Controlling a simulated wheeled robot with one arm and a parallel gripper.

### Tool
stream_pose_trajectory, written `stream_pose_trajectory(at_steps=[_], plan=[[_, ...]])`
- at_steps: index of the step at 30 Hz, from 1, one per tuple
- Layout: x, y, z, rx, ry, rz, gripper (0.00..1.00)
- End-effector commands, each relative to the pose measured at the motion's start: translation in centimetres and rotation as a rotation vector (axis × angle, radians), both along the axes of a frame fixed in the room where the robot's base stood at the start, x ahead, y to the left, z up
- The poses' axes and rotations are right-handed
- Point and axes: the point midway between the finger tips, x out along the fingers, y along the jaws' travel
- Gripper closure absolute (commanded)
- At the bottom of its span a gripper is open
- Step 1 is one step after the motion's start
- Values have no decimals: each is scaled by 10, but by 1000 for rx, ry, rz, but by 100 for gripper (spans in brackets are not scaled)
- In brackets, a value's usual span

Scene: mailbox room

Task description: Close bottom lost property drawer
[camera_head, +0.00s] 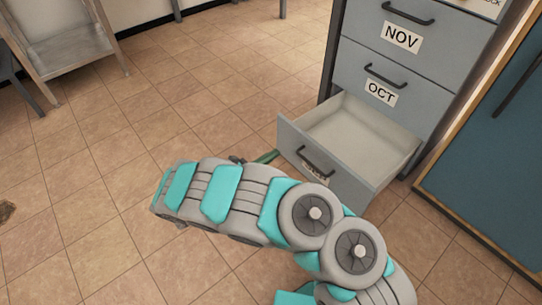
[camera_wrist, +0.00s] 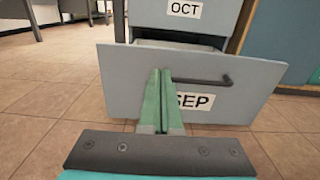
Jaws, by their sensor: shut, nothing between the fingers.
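The bottom drawer (camera_head: 348,133) of the grey cabinet is pulled well out, and its inside looks empty. Its front panel (camera_wrist: 125,75) fills the middle of the wrist view, with a SEP label (camera_wrist: 203,101) and a dark bar handle (camera_wrist: 222,82). My gripper (camera_wrist: 160,74) has its green fingers shut together with nothing between them. They point at the front panel, left of the SEP label and at the left end of the handle. I cannot tell whether they touch it. In the head view a fingertip (camera_head: 268,157) shows beside the drawer's left front corner; my arm partly covers the label.
The OCT drawer (camera_head: 413,93) and NOV drawer (camera_head: 430,15) above are shut. A blue door-like panel (camera_head: 500,140) stands to the right of the cabinet. A wooden-framed piece of furniture (camera_head: 70,50) stands at the far left. The tiled floor (camera_head: 110,190) left of the drawer is mostly clear.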

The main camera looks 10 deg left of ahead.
Motion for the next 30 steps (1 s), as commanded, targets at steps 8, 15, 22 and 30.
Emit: stream_pose_trajectory(at_steps=[8,15,22,30], plan=[[44,-35,-2,3,2,-3,100],[72,-58,-1,1,0,-3,100],[82,-65,-1,1,0,-1,100],[83,-65,0,1,0,-1,100]])
